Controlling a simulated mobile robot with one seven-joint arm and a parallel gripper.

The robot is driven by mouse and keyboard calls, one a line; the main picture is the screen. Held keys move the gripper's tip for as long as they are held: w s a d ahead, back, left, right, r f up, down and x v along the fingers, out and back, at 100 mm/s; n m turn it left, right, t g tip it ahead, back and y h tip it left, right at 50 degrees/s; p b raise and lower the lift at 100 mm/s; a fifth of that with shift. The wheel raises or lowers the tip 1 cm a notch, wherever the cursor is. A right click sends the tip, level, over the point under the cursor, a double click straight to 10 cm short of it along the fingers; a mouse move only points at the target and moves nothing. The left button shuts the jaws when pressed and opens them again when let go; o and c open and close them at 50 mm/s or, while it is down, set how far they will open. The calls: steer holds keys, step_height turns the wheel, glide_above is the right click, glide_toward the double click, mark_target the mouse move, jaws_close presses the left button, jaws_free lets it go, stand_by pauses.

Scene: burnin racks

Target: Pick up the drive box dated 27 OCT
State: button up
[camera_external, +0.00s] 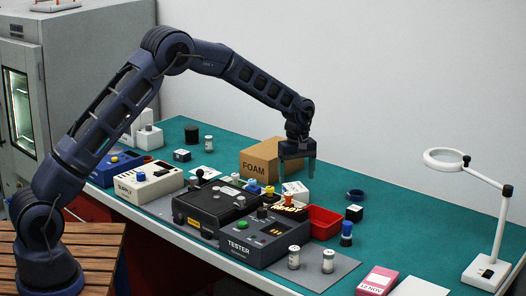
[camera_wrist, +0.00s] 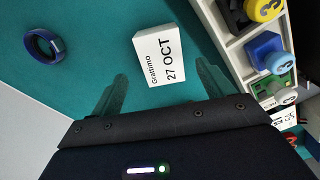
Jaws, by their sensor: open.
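The white drive box (camera_wrist: 160,56) shows in the wrist view with "Grattimo 27 OCT" printed on its face, lying on the green bench top. My gripper (camera_wrist: 162,72) is open, with one finger to the left of the box and the other to its right; nothing is held. In the external view my gripper (camera_external: 298,172) points down beside the FOAM box. A small white box (camera_external: 295,188) just below it appears to be the same drive box; its print is too small to read there.
A blue ring (camera_wrist: 42,45) lies left of the box. A tray of coloured knobs (camera_wrist: 262,62) is close on its right. The FOAM carton (camera_external: 266,161), a red bin (camera_external: 323,224) and a black tester (camera_external: 262,238) stand around. A pink box (camera_external: 377,281) lies in front.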

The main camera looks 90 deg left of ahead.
mark_target(296, 187)
steer(key=shift+s+f, duration=0.1)
steer(key=shift+f, duration=2.75)
steer(key=c, duration=1.1)
